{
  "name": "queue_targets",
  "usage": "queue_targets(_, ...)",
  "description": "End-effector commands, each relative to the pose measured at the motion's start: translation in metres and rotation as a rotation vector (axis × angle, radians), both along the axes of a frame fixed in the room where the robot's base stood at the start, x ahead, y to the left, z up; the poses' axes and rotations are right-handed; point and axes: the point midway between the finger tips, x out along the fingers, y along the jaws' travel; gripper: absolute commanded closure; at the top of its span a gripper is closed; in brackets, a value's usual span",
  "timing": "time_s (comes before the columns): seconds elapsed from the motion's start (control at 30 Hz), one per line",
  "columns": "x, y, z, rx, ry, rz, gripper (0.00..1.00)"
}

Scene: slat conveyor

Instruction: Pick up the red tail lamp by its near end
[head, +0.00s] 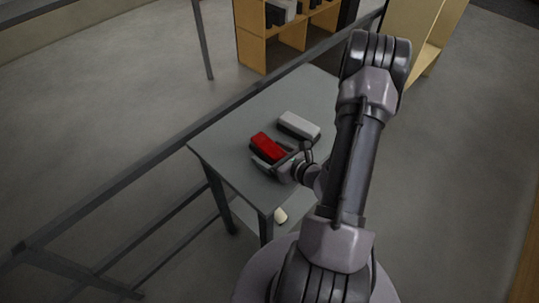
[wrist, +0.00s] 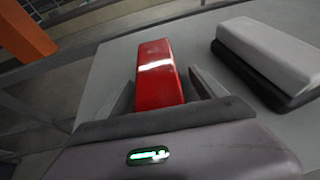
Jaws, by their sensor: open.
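The red tail lamp (head: 267,147) lies on the grey table (head: 226,126), near its front left part. In the wrist view the lamp (wrist: 158,72) is a long glossy red block, and its near end is between my gripper's fingers. My gripper (head: 279,160) is open at the lamp's near end. In the wrist view the gripper (wrist: 160,98) has one finger to each side of the lamp, with a gap showing at the right finger. The lamp's lowest near edge is hidden behind the gripper body.
A white-grey lamp with a dark base (head: 299,125) lies to the right of the red one, and it shows in the wrist view (wrist: 270,52). A dark rail (head: 150,165) runs along the table's left side. Wooden shelves (head: 285,35) stand behind. A small pale object (head: 281,215) is below the table top.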

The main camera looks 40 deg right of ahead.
Motion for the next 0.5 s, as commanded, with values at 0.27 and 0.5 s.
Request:
queue_targets(0.27, 0.0057, -0.0004, -0.0013, 0.0, 0.0, -0.001, 0.22)
queue_targets(0.5, 0.0054, -0.0003, -0.0013, 0.0, 0.0, 0.0, 0.69)
